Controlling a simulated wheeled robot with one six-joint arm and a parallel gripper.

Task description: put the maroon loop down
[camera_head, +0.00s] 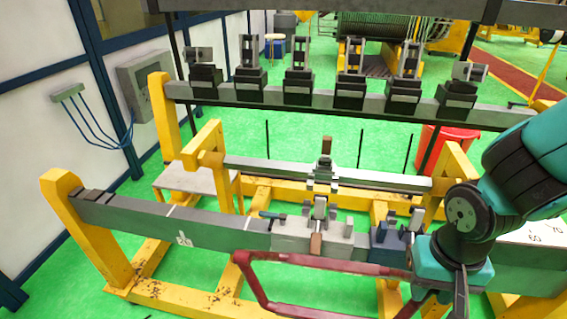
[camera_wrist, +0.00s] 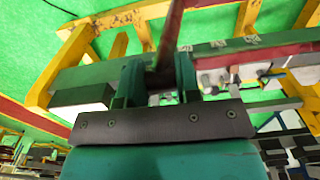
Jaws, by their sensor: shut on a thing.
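The maroon loop (camera_head: 330,263) is a thin-barred frame at the bottom centre of the head view. Its long top bar runs in front of the grey rail, and its lower part is cut off by the picture edge. My gripper (camera_head: 425,297) is at the loop's right end, shut on it. In the wrist view a maroon bar of the loop (camera_wrist: 170,35) rises between the two teal fingers of my gripper (camera_wrist: 160,78). I cannot tell whether the loop touches the rail or the clamps.
A grey rail (camera_head: 220,228) on a yellow frame carries a light grey clamp block (camera_head: 300,240) and a blue-grey one (camera_head: 388,245). A second bar (camera_head: 270,168) lies behind. An upper beam (camera_head: 320,101) bears several black clamps. A red bin (camera_head: 455,140) stands behind at right.

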